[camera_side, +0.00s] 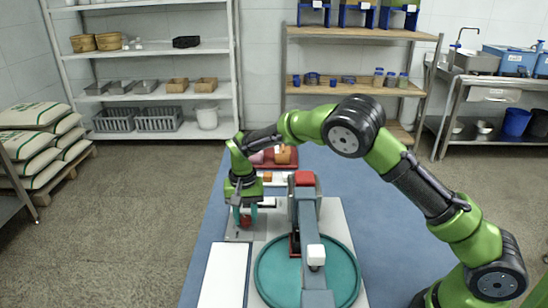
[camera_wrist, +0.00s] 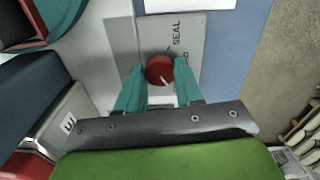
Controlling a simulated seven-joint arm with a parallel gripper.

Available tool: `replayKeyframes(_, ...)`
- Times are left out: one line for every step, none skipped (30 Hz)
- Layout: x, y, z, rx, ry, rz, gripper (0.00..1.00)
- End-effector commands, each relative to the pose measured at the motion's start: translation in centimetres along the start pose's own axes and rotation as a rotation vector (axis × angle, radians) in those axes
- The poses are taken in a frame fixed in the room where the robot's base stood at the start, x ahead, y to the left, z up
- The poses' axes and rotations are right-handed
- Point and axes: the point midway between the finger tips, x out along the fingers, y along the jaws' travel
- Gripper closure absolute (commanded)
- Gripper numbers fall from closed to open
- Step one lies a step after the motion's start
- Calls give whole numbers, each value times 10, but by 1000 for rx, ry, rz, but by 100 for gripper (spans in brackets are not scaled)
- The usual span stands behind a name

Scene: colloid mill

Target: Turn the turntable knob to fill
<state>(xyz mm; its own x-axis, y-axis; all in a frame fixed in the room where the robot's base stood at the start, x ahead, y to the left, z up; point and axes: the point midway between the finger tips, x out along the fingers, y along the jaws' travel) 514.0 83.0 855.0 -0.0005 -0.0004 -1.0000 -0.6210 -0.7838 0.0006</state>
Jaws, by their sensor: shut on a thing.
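The turntable knob (camera_side: 246,222) is a small red round knob with a pale pointer line, low at the left of the machine. In the wrist view the knob (camera_wrist: 160,70) sits on a grey label plate (camera_wrist: 208,28). "SEAL" is printed on the plate; a second label is partly hidden, and I cannot read "fill". The pale line points down and slightly right in that picture. My gripper (camera_side: 245,214) reaches down over the knob. Its teal fingers (camera_wrist: 159,76) are shut on the knob, one on each side.
The teal turntable disc (camera_side: 270,281) lies right of the knob, under a grey-blue machine column (camera_side: 310,245) with a red top. A white panel (camera_side: 223,275) lies in front of the knob. A red tray (camera_side: 285,163) with small items is behind. Shelves and sacks stand farther off.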

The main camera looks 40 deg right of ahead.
Motion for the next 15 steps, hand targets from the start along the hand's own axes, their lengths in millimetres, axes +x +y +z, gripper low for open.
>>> replayKeyframes(-1, 0, -1, 2, 2, -2, 60)
replayKeyframes(-1, 0, -1, 1, 2, -2, 55)
replayKeyframes(-1, 0, -1, 1, 2, -2, 49)
replayKeyframes(-1, 0, -1, 1, 1, -2, 44)
replayKeyframes(-1, 0, -1, 1, 1, -2, 40)
replayKeyframes(-1, 0, -1, 1, 1, -2, 39)
replayKeyframes(-1, 0, -1, 1, 1, -1, 39)
replayKeyframes(-1, 0, 0, 0, 1, -1, 39)
replayKeyframes(-1, 0, 0, 0, 1, -1, 39)
replayKeyframes(0, 0, 0, 0, 1, -1, 39)
replayKeyframes(0, 0, 0, 0, 1, -1, 39)
replayKeyframes(0, 0, 0, 0, 0, -1, 39)
replayKeyframes(-1, 0, 0, 0, 0, -1, 39)
replayKeyframes(-1, 0, 0, 0, 1, -1, 39)
replayKeyframes(-3, 0, 0, -1, 1, -2, 39)
